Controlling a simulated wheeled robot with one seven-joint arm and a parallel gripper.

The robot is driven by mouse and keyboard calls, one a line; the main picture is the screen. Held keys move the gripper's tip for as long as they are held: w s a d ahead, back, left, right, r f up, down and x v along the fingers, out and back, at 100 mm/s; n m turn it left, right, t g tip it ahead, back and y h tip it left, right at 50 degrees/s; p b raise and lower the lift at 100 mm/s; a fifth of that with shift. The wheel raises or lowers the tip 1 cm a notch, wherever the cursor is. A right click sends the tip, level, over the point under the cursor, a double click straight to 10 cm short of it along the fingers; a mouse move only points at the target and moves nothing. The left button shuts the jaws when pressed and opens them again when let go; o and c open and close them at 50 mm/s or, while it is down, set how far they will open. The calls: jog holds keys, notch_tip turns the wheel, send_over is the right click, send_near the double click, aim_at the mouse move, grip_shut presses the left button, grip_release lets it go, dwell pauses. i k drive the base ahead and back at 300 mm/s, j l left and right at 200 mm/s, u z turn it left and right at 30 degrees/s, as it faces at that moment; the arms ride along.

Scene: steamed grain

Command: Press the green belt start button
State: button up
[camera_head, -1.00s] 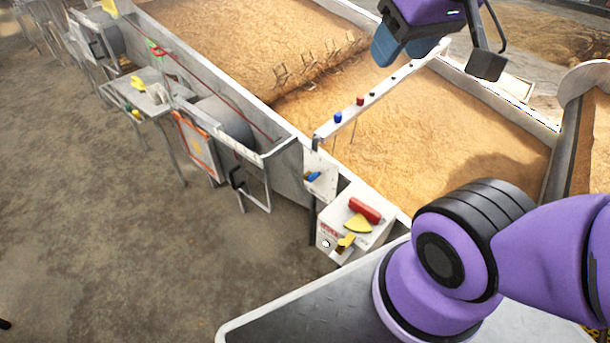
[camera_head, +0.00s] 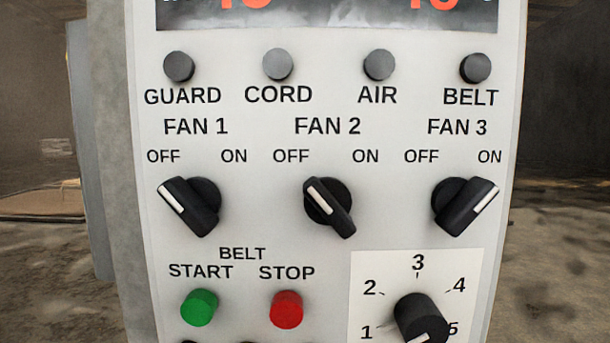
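The green belt START button (camera_head: 200,307) is a round cap low on the left of a pale control panel (camera_head: 260,190). It sits under the words BELT and START. The red STOP button (camera_head: 287,309) is just to its right. Nothing covers the green button. My gripper is not in view. Whether the button is pressed in cannot be told from here.
Above are FAN 1 (camera_head: 190,205) and FAN 2 (camera_head: 329,206) knobs toward OFF, and FAN 3 (camera_head: 465,205) toward ON. Several grey lamps line the top, under a partly visible red display. A numbered dial (camera_head: 420,317) is at lower right. Black parts show at the bottom edge.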

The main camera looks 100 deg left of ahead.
aim_at(200, 308)
jog(key=u, duration=1.85)
jog(key=k+u, duration=0.15)
jog(key=u, duration=0.8)
